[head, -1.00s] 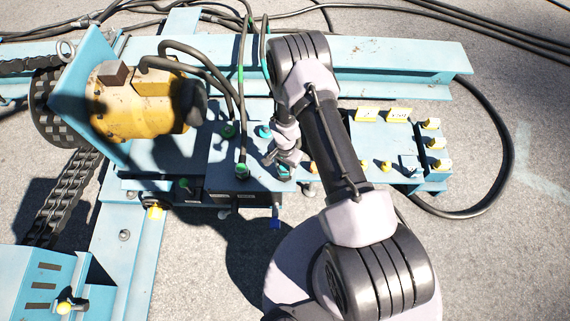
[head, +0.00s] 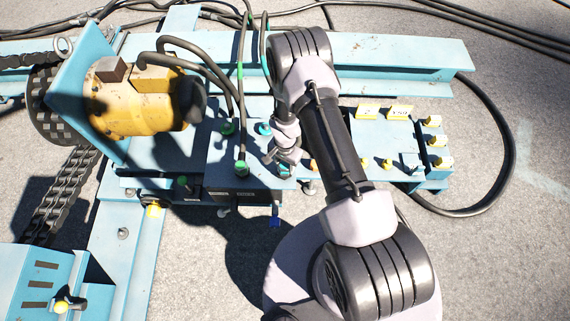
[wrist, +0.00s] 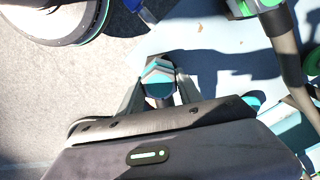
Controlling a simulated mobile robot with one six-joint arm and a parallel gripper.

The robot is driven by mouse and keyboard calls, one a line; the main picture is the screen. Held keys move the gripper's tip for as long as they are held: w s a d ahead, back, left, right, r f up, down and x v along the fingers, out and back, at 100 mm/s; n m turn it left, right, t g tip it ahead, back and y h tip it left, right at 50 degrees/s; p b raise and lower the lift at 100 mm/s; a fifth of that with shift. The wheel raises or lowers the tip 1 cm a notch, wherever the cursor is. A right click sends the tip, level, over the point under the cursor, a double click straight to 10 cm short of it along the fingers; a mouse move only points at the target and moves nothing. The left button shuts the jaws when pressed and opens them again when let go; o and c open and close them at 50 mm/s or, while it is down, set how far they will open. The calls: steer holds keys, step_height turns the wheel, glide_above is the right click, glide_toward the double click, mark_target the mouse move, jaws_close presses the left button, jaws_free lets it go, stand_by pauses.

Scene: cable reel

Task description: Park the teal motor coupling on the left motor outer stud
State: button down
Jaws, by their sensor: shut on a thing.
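The teal motor coupling (wrist: 158,82) is a hex-shaped piece with a teal top, held between the fingers of my gripper (wrist: 160,98) in the wrist view. In the head view my gripper (head: 287,160) is low over the blue manifold plate (head: 217,150), and a bit of the teal coupling (head: 284,171) shows under it. I cannot tell whether the coupling touches the plate. Another teal fitting (head: 264,129) stands on the plate behind my gripper. Which stud is the left motor outer stud cannot be told.
Green-collared hoses rise from the plate left of my gripper, one at a green fitting (head: 240,166). A yellow motor (head: 135,100) stands further left. Yellow-capped fittings and yellow tags (head: 367,111) are at the right.

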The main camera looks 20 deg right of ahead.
steer(key=shift+f, duration=0.3)
steer(key=c, duration=0.7)
jaws_free()
step_height(320, 180, up, 18)
steer(key=p, duration=0.6)
steer(key=shift+f, duration=0.25)
